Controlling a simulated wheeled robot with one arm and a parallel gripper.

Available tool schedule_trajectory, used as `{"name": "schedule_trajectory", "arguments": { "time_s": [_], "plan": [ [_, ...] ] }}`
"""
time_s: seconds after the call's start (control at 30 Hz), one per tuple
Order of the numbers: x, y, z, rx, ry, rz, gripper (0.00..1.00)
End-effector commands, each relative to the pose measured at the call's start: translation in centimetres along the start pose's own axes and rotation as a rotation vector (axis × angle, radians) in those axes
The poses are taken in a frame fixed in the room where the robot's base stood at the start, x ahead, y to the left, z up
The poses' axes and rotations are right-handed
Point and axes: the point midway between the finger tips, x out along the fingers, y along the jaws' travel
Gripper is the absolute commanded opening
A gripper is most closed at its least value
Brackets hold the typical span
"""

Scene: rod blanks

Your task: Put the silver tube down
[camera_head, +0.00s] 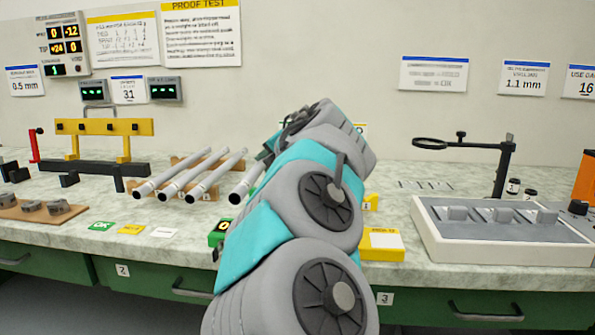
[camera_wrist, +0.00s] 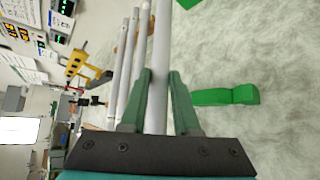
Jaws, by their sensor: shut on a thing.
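A silver tube (camera_wrist: 160,45) runs between the two green fingers of my gripper (camera_wrist: 162,76) in the wrist view. My gripper is shut on it. In the head view the near open end of this tube (camera_head: 243,187) shows just left of my arm, which hides the rest and my gripper. Three more silver tubes (camera_head: 156,178) (camera_head: 181,180) (camera_head: 208,178) lie side by side to its left, tilted on a wooden rack (camera_head: 180,160). They also show left of the held tube in the wrist view (camera_wrist: 123,75). I cannot tell whether the held tube touches anything below.
A green device (camera_head: 218,236) sits near the bench's front edge, by my arm. A yellow stand (camera_head: 105,127) is at the left. A white tray with grey blocks (camera_head: 430,232) and a magnifier stand (camera_head: 505,160) are at the right. Small coloured cards (camera_head: 131,229) lie in front.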

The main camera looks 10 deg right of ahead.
Motion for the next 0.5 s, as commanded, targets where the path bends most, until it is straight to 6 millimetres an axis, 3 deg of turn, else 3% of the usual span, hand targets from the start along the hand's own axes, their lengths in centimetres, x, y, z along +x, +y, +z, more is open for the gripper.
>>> {"name": "schedule_trajectory", "arguments": {
  "time_s": [0.3, 0.5],
  "plan": [
    [1.9, -3.1, 5.7, 0.001, 0.003, -0.001, 0.00],
    [2.7, -4.4, 8.4, 0.001, 0.001, 0.000, 0.00]
  ]
}}
